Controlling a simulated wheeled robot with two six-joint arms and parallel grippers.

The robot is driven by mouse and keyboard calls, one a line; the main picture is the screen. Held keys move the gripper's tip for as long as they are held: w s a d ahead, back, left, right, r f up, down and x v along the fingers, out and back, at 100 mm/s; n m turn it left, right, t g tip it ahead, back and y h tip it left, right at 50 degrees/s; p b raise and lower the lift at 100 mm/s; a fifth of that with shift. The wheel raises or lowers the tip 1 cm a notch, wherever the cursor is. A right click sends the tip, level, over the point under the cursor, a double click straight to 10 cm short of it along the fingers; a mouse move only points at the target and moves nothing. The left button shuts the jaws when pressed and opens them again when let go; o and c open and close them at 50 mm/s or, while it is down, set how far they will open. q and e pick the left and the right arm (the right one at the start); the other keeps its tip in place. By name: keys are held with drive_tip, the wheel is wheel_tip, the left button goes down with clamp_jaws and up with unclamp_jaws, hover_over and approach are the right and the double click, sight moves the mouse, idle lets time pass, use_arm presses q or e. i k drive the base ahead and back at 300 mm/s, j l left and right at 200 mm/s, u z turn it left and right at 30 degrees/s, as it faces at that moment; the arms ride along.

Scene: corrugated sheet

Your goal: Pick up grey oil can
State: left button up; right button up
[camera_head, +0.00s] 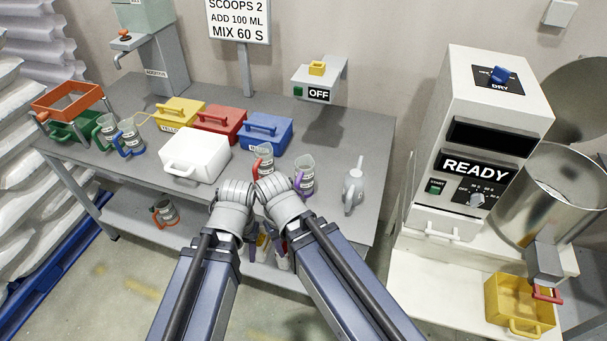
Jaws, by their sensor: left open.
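The grey oil can (352,188), with a thin upright spout, stands on the right end of the grey workbench (345,140). My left gripper (256,242) points down at the bench's front edge, left of the can and well apart from it. It is open, and my own wrist partly hides it. My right gripper (282,258) hangs beside it, mostly hidden behind my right arm, so its fingers are unclear. Neither gripper touches the can.
Mugs with purple (304,175) and red (263,160) handles stand left of the can. White (195,155), yellow (180,112), red (220,123) and blue (265,132) boxes sit further left. The white READY machine (490,110) stands right of the bench.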

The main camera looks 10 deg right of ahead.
sight(355, 180)
drive_tip(key=k+z, duration=0.2)
drive_tip(key=z, duration=0.15)
drive_tip(key=k+z, duration=0.3)
drive_tip(key=k+l+z, duration=0.1)
drive_tip(key=z, duration=0.25)
